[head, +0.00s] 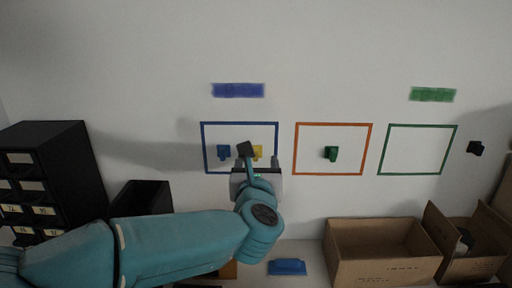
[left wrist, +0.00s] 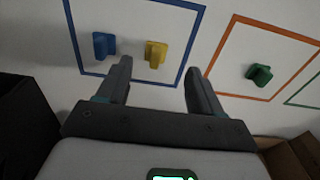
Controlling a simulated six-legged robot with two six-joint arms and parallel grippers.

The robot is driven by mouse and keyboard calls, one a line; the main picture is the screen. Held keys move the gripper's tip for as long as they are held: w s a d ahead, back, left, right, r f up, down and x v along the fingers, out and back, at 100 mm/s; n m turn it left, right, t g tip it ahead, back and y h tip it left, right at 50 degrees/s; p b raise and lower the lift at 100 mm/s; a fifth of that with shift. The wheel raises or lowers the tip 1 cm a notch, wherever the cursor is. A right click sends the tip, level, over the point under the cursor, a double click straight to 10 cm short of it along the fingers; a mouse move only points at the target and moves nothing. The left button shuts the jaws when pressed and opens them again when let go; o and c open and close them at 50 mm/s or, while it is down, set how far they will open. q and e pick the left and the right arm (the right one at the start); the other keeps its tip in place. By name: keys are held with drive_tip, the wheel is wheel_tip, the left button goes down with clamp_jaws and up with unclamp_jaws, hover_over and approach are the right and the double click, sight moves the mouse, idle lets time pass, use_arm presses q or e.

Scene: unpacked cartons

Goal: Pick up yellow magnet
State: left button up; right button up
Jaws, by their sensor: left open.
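The yellow magnet (head: 258,151) is on the white wall inside the blue outlined square, to the right of a blue magnet (head: 223,152). In the left wrist view the yellow magnet (left wrist: 155,54) shows beyond my fingertips, near the left finger. My left gripper (head: 258,165) is in front of the lower right part of the blue square and partly covers it. In the left wrist view my left gripper (left wrist: 158,75) is open, with nothing between its fingers. My right gripper is not in view.
A green magnet (head: 331,153) is in the orange square, and a black one (head: 475,148) is at the far right. The green square (head: 418,149) is empty. Open cartons (head: 382,270), a blue object (head: 287,267) and a black drawer cabinet (head: 48,178) stand below.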

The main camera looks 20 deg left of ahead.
sight(258, 149)
use_arm(q)
drive_tip(key=shift+w+a+r, duration=0.1)
drive_tip(key=shift+w+a, duration=0.15)
drive_tip(key=shift+w, duration=0.3)
drive_tip(key=p+x, duration=0.3)
drive_tip(key=x, duration=0.2)
drive_tip(key=shift+w+a, duration=0.1)
drive_tip(key=shift+a, duration=0.1)
drive_tip(key=c, duration=1.1)
